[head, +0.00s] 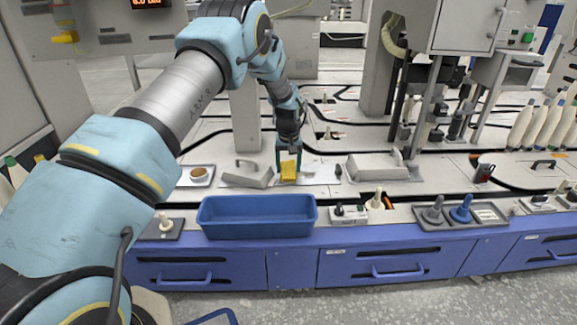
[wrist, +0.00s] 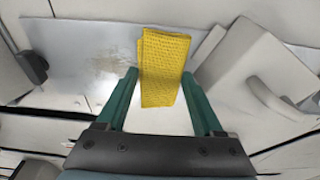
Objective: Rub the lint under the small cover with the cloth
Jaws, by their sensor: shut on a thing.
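My gripper (head: 289,165) is shut on a folded yellow cloth (head: 288,173), which hangs down between its fingers over a bare metal plate (head: 322,174). In the wrist view the green fingers (wrist: 158,78) flank the cloth (wrist: 163,60). A greyish, brownish patch of lint (wrist: 106,68) lies on the plate (wrist: 75,50), to the left of the cloth in that view. The small cover (head: 246,176), grey with a handle, sits left of the cloth, off the lint; it also shows in the wrist view (wrist: 245,75). I cannot tell whether the cloth touches the plate.
A larger grey cover (head: 378,168) with a handle lies to the right. A dark knob (head: 338,172) stands by the plate.

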